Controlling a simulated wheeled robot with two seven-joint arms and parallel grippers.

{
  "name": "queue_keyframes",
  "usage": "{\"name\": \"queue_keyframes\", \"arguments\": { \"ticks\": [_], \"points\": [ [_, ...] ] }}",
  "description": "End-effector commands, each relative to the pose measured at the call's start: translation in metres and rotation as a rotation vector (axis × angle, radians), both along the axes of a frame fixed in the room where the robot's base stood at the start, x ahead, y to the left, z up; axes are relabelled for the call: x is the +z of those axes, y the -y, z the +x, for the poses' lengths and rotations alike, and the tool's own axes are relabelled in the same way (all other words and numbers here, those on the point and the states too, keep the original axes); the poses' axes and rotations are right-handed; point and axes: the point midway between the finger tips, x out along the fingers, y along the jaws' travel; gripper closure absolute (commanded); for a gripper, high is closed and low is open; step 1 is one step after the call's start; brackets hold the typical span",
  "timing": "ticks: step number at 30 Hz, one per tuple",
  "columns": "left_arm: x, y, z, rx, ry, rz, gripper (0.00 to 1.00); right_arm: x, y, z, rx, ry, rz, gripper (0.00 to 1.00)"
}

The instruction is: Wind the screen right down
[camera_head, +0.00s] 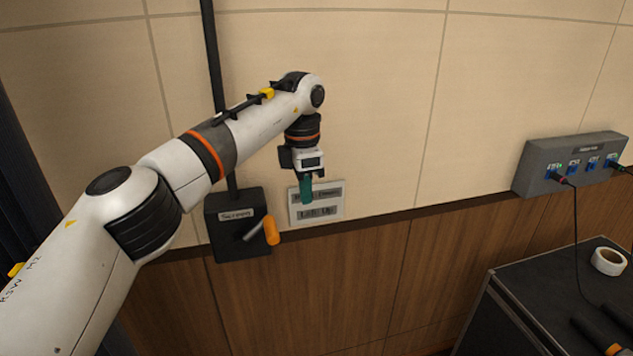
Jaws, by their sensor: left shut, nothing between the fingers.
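A black winch box (238,243) labelled "Screen" is fixed to the wall, left of centre. A crank with a grey arm and an orange handle (272,232) sticks out from it toward the right. My left gripper (307,199) is shut and empty, pointing down, to the upper right of the orange handle and apart from it. It is in front of a grey label plate (330,211) and hides part of its text; the lower line seems to read "Lights Up". The screen itself is not in view. My right gripper is not in view.
A black pole (213,60) runs up the wall from the winch box. At right a grey socket panel (570,162) has cables plugged in. Below it stands a dark case (520,300) with a roll of white tape (608,261) and tools on top.

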Motion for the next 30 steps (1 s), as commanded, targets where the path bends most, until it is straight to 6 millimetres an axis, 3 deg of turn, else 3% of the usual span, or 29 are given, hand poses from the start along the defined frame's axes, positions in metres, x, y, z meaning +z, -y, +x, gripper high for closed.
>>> {"name": "queue_keyframes", "arguments": {
  "ticks": [3, 11, 17, 20, 24, 30],
  "points": [
    [0.012, 0.012, 0.003, 0.002, 0.0, 0.0, 1.0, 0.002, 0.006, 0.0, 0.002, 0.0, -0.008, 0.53],
    [0.022, 0.023, 0.006, 0.001, 0.0, 0.0, 1.0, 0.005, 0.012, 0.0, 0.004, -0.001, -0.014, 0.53],
    [0.006, 0.019, 0.008, 0.126, -0.041, -0.077, 1.0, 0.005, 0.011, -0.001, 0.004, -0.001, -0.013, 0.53],
    [-0.015, 0.012, 0.009, 0.341, -0.118, -0.197, 1.0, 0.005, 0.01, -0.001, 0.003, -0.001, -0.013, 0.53],
    [-0.038, -0.006, 0.007, 0.757, -0.302, -0.387, 1.0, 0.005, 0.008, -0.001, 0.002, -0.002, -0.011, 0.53],
    [-0.047, -0.051, 0.001, 1.358, -0.647, -0.576, 1.0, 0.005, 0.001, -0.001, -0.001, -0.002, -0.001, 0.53]
  ]
}}
